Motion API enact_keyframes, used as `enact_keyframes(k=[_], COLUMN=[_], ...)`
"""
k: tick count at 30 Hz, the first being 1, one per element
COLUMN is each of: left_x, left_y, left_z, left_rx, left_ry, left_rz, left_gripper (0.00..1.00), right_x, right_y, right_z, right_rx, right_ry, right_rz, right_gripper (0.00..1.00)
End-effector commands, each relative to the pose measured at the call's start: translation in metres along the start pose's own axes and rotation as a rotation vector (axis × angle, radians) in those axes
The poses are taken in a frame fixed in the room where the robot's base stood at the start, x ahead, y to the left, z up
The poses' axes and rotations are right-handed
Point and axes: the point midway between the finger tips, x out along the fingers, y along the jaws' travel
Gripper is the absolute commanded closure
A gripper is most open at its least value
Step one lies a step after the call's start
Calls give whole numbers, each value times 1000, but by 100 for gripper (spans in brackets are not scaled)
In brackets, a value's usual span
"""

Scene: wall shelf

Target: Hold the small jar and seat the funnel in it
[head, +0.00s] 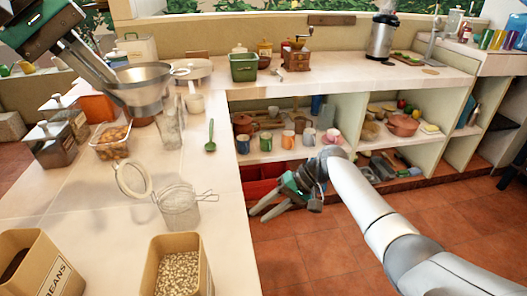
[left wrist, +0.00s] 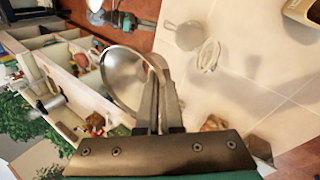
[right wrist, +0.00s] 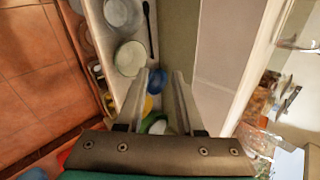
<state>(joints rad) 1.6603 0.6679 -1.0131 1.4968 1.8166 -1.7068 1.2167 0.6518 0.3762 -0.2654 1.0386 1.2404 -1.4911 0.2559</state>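The metal funnel (head: 140,76) is a shiny wide cone, held over the left counter in the head view. My left gripper (head: 108,80) is shut on its rim; the fingers and funnel (left wrist: 122,78) also show in the left wrist view. A clear glass vessel (head: 171,130), which looks like the small jar, stands on the counter just below and right of the funnel. I cannot tell whether they touch. My right gripper (head: 258,214) is open and empty, low in front of the shelf and right of the counter edge; its parted fingers (right wrist: 165,80) show in the right wrist view.
A beans box (head: 38,266) and a grain box (head: 176,268) stand in front. Mugs (head: 288,139) fill the shelf. The counter's right edge lies beside my right gripper.

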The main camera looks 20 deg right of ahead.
Motion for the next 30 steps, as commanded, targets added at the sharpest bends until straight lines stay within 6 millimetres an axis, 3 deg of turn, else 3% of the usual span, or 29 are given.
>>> enact_keyframes(k=[1,6,10,15,20,30], left_x=[0,0,0,0,0,0], left_y=[0,0,0,0,0,0], left_z=[0,0,0,0,0,0], left_rx=[0,0,0,0,0,0], left_ry=[0,0,0,0,0,0], left_rz=[1,1,1,1,1,1], left_gripper=[100,100,100,100,100,100], right_x=[-21,-78,-112,-134,-127,-68], right_y=[-27,-94,-125,-144,-148,-156], right_z=[-2,13,28,41,47,65], right_rx=[-36,-150,-228,-286,-297,-295], right_ry=[-24,-137,-205,-258,-270,-270], right_rz=[-36,-127,-162,-179,-180,-182], right_gripper=[64,64,64,64,64,64])
